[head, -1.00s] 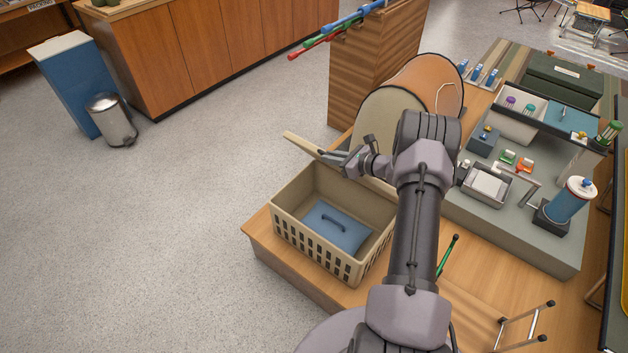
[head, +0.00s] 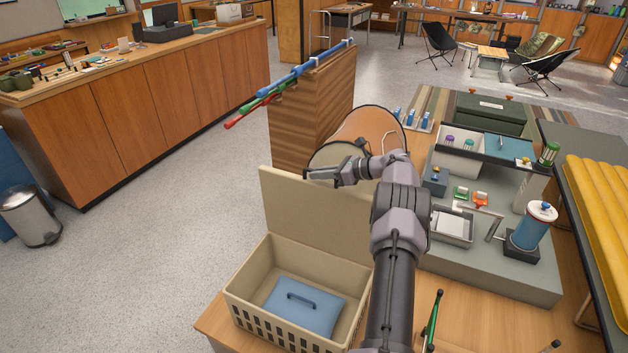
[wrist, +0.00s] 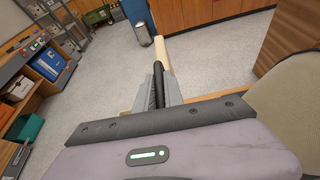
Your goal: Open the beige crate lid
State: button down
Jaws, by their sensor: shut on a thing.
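The beige crate (head: 300,255) stands on a wooden surface with its top open. Its lid (head: 300,215) stands about upright along the back rim. My gripper (head: 312,177) is shut on the lid's upper edge. In the wrist view the fingers (wrist: 158,92) are closed together, and a narrow beige strip of the lid (wrist: 164,55) shows beyond them. Inside the crate lies a blue block with a dark handle (head: 305,305). My arm hides the right part of the lid and the crate's right side.
A round tan and orange form (head: 365,133) sits right behind my gripper. A wooden stand with coloured poles (head: 313,110) is behind the lid. On the right, a grey display board (head: 500,270) holds a blue canister (head: 533,228) and small goods. The floor at left is open.

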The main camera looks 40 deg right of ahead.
jog(key=shift+w+d, duration=0.1)
dwell(0.3)
jog(key=c, duration=1.5)
grip_release()
jog(key=shift+o, duration=0.2)
jog(key=p+v, duration=0.5)
jog(key=v, duration=1.2)
jog(key=shift+d, duration=0.1)
